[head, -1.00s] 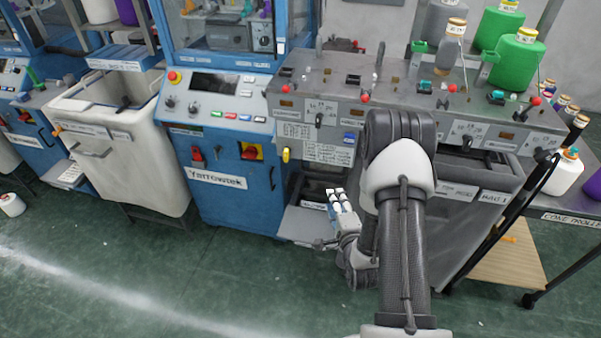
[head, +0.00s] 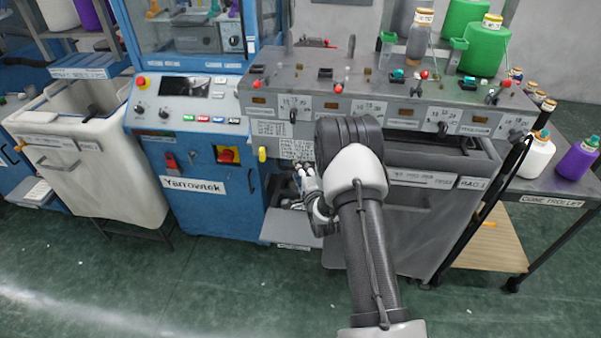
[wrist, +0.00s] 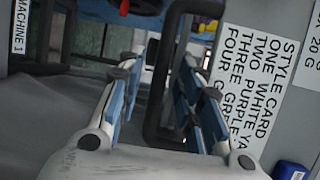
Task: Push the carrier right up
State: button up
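My gripper (head: 305,180) is low at the front of the machine, by the opening below the grey control bed. In the wrist view my gripper (wrist: 157,78) is open, with its two blue-grey fingers apart. A dark bent bar (wrist: 152,118) stands between and beyond the fingertips, nearer the right finger. I cannot tell whether it touches the finger. I cannot tell for sure which part is the carrier; my arm hides part of the machine front in the head view. A style card (wrist: 260,90) is right of the fingers.
The grey bed (head: 350,85) above carries several red-knobbed levers. A blue cabinet (head: 205,200) with a control panel is left of my gripper, and a white bin (head: 115,190) beyond it. A grey bin (head: 425,225) is right of my arm. The green floor in front is clear.

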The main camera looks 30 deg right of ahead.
jog(key=shift+x, duration=0.8)
jog(key=shift+c, duration=0.4)
grip_shut()
